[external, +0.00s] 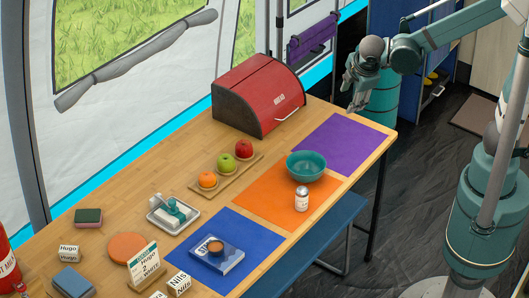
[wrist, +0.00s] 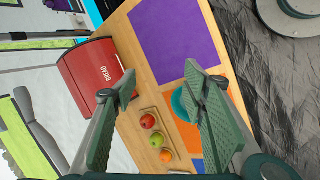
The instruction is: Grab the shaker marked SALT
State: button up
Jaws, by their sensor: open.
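A small white shaker (external: 302,199) with a grey metal top stands upright on the orange mat, in front of the teal bowl (external: 306,166). Its label is too small to read. My gripper (external: 352,94) is above the far end of the table, up and to the right of the red bread box, well away from the shaker. In the wrist view my gripper (wrist: 162,107) is open with nothing between its fingers. The bowl (wrist: 180,104) is partly hidden behind a finger there, and the shaker is not visible in that view.
The red bread box (external: 258,95) stands at the back of the table. A wooden tray (external: 229,181) holds an orange, a green apple and a red apple. The purple mat (external: 345,143) is bare. A blue mat (external: 244,240) bears a book and a small cup.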

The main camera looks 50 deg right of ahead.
jog(key=w+a+f+n+h, duration=0.2)
jog(key=w+a+f+n, duration=0.25)
jog(key=a, duration=0.35)
jog(key=n+t+h+b, duration=0.1)
jog(key=n+t+h, duration=0.1)
jog(key=n+h, duration=0.35)
send_over(303, 198)
jog(key=w+d, duration=0.3)
jog(key=shift+n+y, duration=0.5)
jog(key=shift+y, duration=0.45)
notch_tip(303, 198, down, 11)
jog(key=shift+s+d+r, duration=0.1)
jog(key=s+a+f, duration=0.1)
jog(key=a+f, duration=0.1)
jog(key=s+a+f+n+t, duration=0.1)
jog(key=s+a+f, duration=0.1)
jog(key=s+a+f+n+h, duration=0.1)
jog(key=s+a+f, duration=0.1)
jog(key=shift+a+t+b, duration=0.25)
jog(key=shift+t+b, duration=0.05)
jog(key=shift+s+a+f+n, duration=0.3)
jog(key=shift+s+a+f, duration=0.05)
jog(key=shift+s+f, duration=0.1)
jog(key=shift+w+d+f+h, duration=0.15)
jog(key=shift+w+d+f, duration=0.1)
jog(key=shift+w+d, duration=0.2)
jog(key=shift+w+d+f+h, duration=0.15)
jog(key=shift+w+d+f, duration=0.15)
jog(key=shift+d, duration=0.2)
jog(key=shift+b, duration=0.3)
